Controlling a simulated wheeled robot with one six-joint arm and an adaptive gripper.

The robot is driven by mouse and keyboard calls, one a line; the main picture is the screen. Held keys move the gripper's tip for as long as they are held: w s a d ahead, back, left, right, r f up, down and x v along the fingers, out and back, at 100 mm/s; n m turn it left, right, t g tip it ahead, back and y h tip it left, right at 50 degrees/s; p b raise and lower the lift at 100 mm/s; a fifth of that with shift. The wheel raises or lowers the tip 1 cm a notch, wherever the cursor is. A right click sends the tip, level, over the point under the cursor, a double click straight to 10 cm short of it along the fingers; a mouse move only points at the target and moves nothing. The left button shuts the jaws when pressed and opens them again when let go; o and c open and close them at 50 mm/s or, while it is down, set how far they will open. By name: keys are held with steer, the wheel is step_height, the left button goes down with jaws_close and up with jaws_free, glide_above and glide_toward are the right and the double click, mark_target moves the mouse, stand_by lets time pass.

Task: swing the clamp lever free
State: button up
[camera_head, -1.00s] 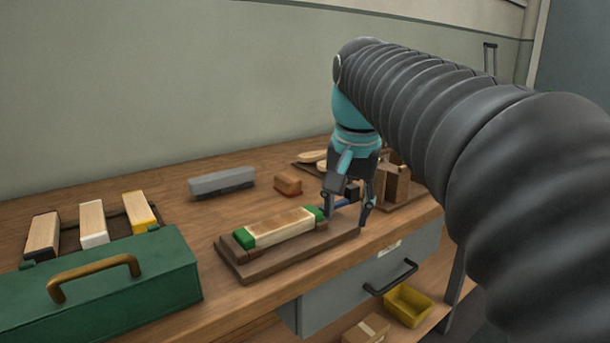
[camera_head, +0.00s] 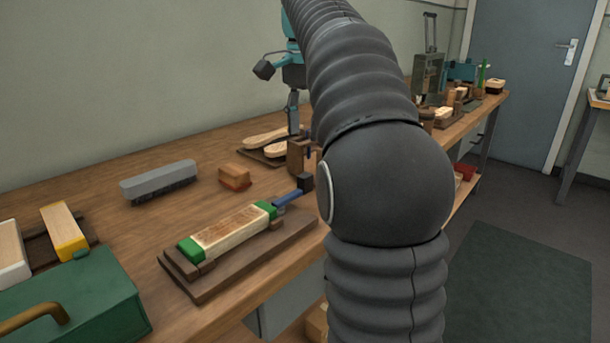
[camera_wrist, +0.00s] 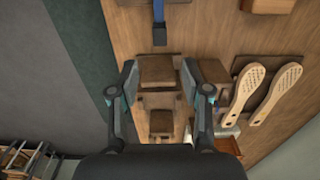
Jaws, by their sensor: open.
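The clamp lever (camera_head: 287,198) is blue with a black knob (camera_head: 305,182) at its end. It sticks out from the right end of a dark wooden fixture (camera_head: 215,285), roughly in line with the pale brush block (camera_head: 230,230) held between green end pieces. In the wrist view the lever (camera_wrist: 158,12) and its knob (camera_wrist: 159,35) show at the top edge. My gripper (camera_wrist: 160,82) is open and apart from the lever. Its fingers appear either side of a brown wooden block (camera_wrist: 156,70) in the wrist view; I cannot tell the height gap. My arm partly hides it in the head view.
Behind the fixture are a grey brush (camera_head: 158,182), a brown block (camera_head: 235,177) and wooden paddle brushes (camera_head: 268,137). A green toolbox (camera_head: 80,300) stands at front left. More tools line the bench (camera_head: 480,105) at the far right.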

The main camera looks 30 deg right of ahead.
mark_target(305, 175)
step_height(305, 175, down, 11)
steer(key=shift+f+b, duration=0.1)
steer(key=shift+b, duration=0.85)
jaws_close()
